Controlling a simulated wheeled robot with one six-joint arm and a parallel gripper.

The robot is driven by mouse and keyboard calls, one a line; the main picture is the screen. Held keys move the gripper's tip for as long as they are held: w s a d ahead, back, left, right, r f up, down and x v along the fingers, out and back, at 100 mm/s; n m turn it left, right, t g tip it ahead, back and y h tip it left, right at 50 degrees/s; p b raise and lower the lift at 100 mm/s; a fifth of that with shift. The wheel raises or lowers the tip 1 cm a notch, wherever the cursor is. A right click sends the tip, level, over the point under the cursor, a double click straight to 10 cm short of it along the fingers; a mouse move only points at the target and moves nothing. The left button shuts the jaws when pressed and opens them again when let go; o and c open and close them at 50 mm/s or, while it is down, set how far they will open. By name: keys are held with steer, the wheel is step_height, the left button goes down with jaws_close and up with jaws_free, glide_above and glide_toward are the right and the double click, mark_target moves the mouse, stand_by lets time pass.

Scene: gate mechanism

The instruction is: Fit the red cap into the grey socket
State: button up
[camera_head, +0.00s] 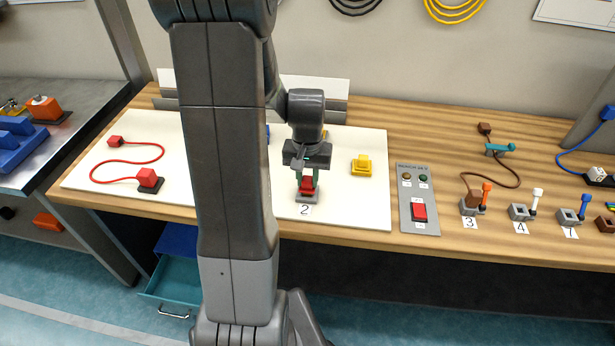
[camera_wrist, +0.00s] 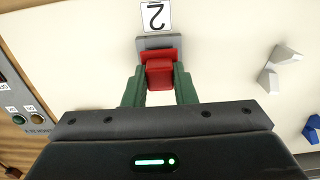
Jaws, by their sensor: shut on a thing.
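My gripper (camera_head: 307,179) is over the front part of the white board, its green fingers on both sides of the red cap (camera_head: 307,186). In the wrist view my gripper (camera_wrist: 160,84) is shut on the red cap (camera_wrist: 160,73). The grey socket (camera_head: 308,198) is low and lies at the cap, behind the white label "2". In the wrist view the grey socket (camera_wrist: 156,43) shows as a strip between the cap and the label. The cap overlaps the socket there; I cannot tell how deep it sits.
A yellow block (camera_head: 361,166) stands on the white board (camera_head: 350,205) to the right. A control panel (camera_head: 418,197) with a red switch lies beyond it. A red cable (camera_head: 128,161) with red plugs lies at the left. Levered sockets (camera_head: 520,211) stand along the table's right front.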

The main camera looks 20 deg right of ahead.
steer(key=shift+f+b, duration=0.85)
steer(key=shift+f, duration=0.15)
stand_by(0.8)
steer(key=o, duration=1.1)
step_height(320, 180, up, 14)
steer(key=shift+f, duration=0.15)
